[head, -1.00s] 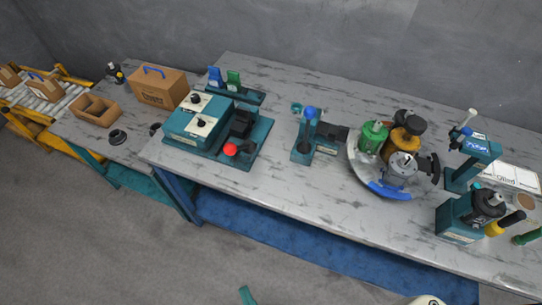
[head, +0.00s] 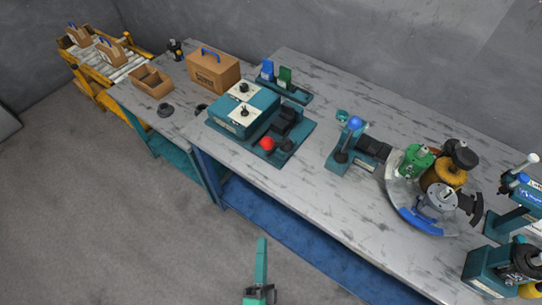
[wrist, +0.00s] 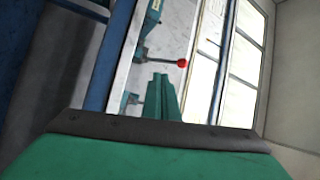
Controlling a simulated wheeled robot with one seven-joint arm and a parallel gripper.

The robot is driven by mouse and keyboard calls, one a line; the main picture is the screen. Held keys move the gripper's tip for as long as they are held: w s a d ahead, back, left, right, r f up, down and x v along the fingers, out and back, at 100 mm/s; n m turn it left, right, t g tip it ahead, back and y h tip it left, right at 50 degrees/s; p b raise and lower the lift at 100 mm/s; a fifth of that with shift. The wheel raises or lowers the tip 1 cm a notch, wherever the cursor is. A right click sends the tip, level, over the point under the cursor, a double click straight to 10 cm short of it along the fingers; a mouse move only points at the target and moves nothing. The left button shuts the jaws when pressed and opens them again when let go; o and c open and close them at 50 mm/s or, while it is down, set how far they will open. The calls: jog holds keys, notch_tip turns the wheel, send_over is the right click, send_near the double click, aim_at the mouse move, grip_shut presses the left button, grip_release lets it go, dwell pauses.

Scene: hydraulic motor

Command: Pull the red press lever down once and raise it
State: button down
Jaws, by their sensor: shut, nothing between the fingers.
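A red ball knob (wrist: 183,63) on a dark lever rod sticks out from a teal press-like body (wrist: 150,17) in the wrist view. My gripper (wrist: 160,80) is seen there as narrow teal fingers, shut and empty. The knob appears above and to the right of the fingertips, with no visible contact. In the head view, a red knob (head: 267,143) sits on a teal fixture at the bench's front left; I cannot tell whether it is the same knob. A teal part of my arm shows at the bottom of the head view.
The grey workbench (head: 310,190) also holds a blue-topped teal stand (head: 348,145), a round fixture with motor parts (head: 420,222) and teal devices at the right. A cardboard box (head: 213,72) stands at the left. The floor in front is clear.

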jog(key=w+a+m+t+h, duration=0.1)
jog(key=w+m+t+h, duration=0.3)
jog(key=w+m+h, duration=1.05)
jog(key=w+d+r+m+y, duration=0.3)
jog(key=w+r+m+y, duration=0.3)
jog(key=w+r+m, duration=0.2)
jog(key=w+r, duration=0.1)
jog(key=w, duration=0.1)
jog(key=shift+w+d+r, duration=0.15)
jog(key=shift+w+d, duration=0.1)
jog(key=shift+w, duration=0.1)
jog(key=shift+m, duration=0.25)
jog(key=shift+r+g, duration=0.15)
jog(key=shift+g, duration=0.15)
